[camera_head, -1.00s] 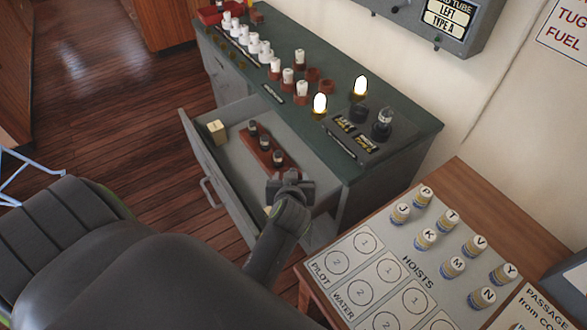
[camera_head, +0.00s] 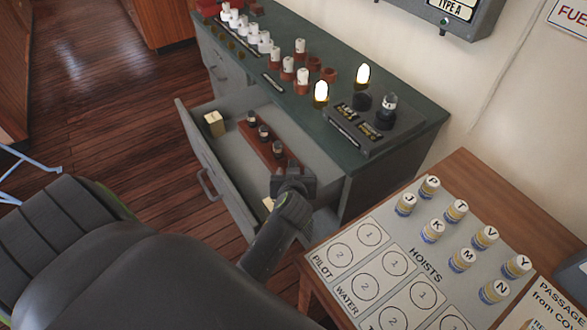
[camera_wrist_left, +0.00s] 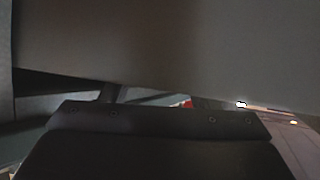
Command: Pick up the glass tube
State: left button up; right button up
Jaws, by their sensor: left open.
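Three small dark-topped tubes (camera_head: 264,133) stand in a red-brown rack in the open drawer (camera_head: 225,190). Another clear, dark-based tube (camera_head: 388,107) stands on a black unit on the green cabinet top. I cannot tell which is the glass tube meant. My left gripper (camera_head: 293,180) is open, over the near end of the drawer, close to the rack's near end. Its fingertips are hard to make out, and I see nothing held. In the left wrist view a dark gripper part (camera_wrist_left: 160,150) fills the bottom, and a blurred grey surface (camera_wrist_left: 170,50) fills the top.
White and red pieces (camera_head: 265,42) and two lit bulbs (camera_head: 321,92) stand on the cabinet top. Small pale boxes (camera_head: 214,123) lie in the drawer. A wooden table (camera_head: 470,175) with a hoists board and several lettered pieces stands at the right.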

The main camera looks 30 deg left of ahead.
pick_arm(q)
jog(key=shift+p+x, duration=0.3)
jog(key=shift+x, duration=1.75)
jog(key=shift+r, duration=0.1)
jog(key=shift+c, duration=0.4)
jog(key=c, duration=1)
